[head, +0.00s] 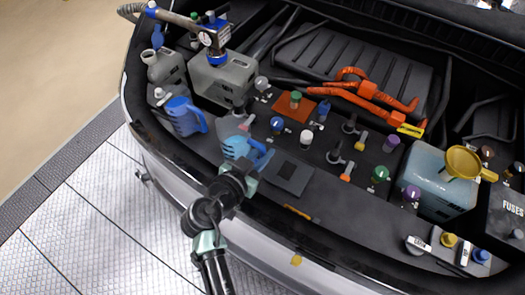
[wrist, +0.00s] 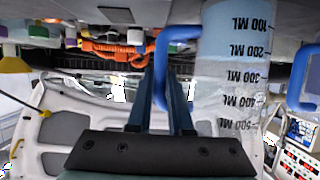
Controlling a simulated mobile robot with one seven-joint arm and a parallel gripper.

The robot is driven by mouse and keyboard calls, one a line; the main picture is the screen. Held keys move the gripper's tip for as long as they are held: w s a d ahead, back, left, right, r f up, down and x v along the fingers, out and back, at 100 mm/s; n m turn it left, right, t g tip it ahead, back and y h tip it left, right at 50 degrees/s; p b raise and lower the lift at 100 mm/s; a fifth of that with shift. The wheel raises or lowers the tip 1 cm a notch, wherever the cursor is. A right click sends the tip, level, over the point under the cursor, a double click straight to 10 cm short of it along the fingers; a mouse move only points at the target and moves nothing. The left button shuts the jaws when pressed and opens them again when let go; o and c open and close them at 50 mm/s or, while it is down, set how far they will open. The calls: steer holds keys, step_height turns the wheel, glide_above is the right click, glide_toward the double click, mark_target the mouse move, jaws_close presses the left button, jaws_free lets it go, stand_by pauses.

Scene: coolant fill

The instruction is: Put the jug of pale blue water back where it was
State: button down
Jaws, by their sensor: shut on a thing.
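The jug of pale blue water has a clear body and a bright blue handle (head: 246,150); it is at the front left of the engine bay in the head view. In the wrist view, which is upside down, the jug (wrist: 232,75) shows its ML scale, with pale blue near its base. My gripper (wrist: 162,85) is shut on the jug's blue handle. The jug looks upright; I cannot tell whether its base touches the surface. In the head view my gripper (head: 240,168) partly hides the jug.
A second blue-handled jug (head: 184,116) stands to the left, beside grey containers (head: 222,78). A dark flat pad (head: 287,173) lies right of my gripper. Several coloured caps stand behind it. A pale blue tank (head: 437,180) with a yellow funnel (head: 465,162) is at the right.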

steer(key=shift+f, duration=0.1)
steer(key=c, duration=0.8)
jaws_free()
steer(key=shift+c, duration=0.2)
